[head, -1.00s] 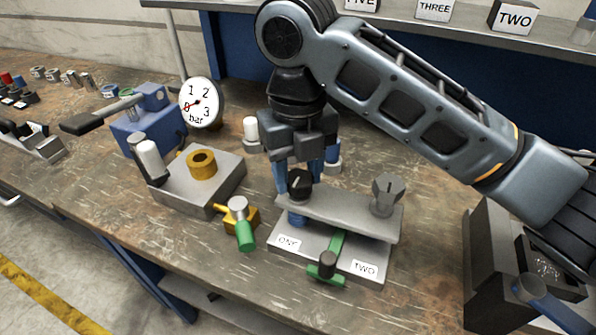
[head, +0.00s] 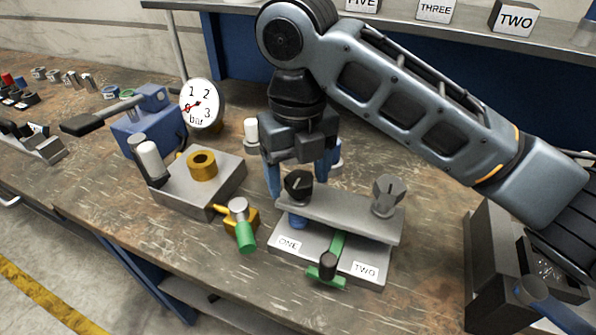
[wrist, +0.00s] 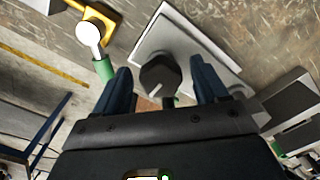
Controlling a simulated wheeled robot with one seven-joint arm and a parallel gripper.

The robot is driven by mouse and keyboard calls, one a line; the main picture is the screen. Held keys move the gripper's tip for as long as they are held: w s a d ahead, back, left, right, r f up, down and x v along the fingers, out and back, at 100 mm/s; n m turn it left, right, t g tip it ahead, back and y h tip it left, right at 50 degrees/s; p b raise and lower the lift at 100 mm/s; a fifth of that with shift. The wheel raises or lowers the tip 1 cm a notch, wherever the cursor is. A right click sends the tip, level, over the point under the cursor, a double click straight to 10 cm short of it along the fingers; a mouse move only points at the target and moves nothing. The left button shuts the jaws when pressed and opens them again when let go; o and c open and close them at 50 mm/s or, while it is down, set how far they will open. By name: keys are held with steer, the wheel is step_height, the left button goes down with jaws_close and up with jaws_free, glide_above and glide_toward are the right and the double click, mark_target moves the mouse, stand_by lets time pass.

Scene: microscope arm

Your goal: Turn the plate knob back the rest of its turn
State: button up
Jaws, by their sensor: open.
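The plate knob (head: 298,184) is black with a pale pointer line. It stands on the left end of the raised grey plate (head: 340,213), above the ONE label. My gripper (head: 297,188) points down with one blue finger on each side of the knob. It is open, with a gap on both sides. The wrist view shows the knob (wrist: 160,75) between the spread fingers (wrist: 160,72), its pointer line slanting to lower left. A grey lobed knob (head: 388,194) stands on the plate's right end, apart from my gripper.
A green lever (head: 328,268) lies at the base's front between labels ONE and TWO. A yellow valve with a green handle (head: 244,233) stands close on the left. Behind it are a grey block with a brass ring (head: 202,164) and a pressure gauge (head: 201,103).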

mark_target(298, 177)
steer(key=shift+r, duration=3.9)
